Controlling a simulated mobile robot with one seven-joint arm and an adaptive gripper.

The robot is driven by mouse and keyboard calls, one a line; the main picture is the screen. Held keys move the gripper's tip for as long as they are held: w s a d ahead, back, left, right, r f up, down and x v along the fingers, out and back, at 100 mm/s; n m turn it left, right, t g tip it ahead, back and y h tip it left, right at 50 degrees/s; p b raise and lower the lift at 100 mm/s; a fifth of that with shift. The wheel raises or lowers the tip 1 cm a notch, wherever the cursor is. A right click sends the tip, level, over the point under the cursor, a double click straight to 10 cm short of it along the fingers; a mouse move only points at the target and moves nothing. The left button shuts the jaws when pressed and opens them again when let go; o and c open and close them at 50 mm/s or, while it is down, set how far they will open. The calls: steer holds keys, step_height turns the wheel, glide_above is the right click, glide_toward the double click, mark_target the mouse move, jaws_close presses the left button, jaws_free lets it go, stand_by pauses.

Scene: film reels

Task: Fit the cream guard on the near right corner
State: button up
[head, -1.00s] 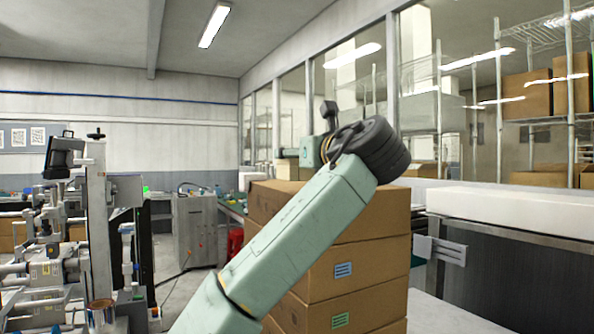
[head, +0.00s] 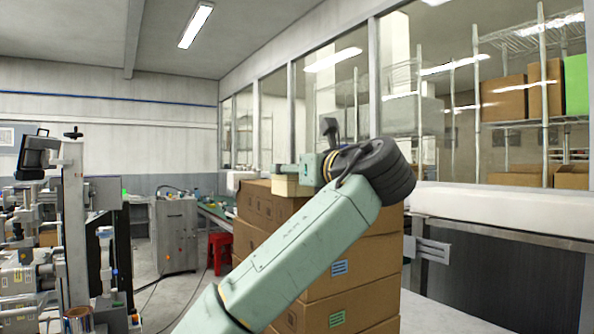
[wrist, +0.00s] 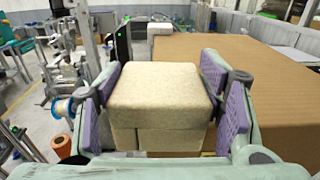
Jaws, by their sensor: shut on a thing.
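The cream guard (wrist: 160,95) is a speckled block with a step below its top, held between the purple pads of my gripper (wrist: 165,100) in the wrist view. In the head view the guard (head: 288,187) shows as a pale block at the top of the carton stack (head: 350,255), below my gripper (head: 308,172), which is partly hidden by my arm. The brown stack top (wrist: 230,75) spreads behind and right of the guard in the wrist view. I cannot tell whether the guard touches the stack.
A pale block (wrist: 160,29) sits at the far left edge of the stack top in the wrist view. A white-topped bench (head: 500,208) stands right of the stack. Machinery (head: 70,240) stands at the left, with open floor between. A red stool (head: 219,252) is behind.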

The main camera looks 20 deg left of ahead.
steer(key=shift+f+b, duration=0.45)
steer(key=shift+b, duration=0.1)
steer(key=shift+r, duration=0.1)
steer(key=o, duration=1.3)
steer(key=shift+c, duration=0.2)
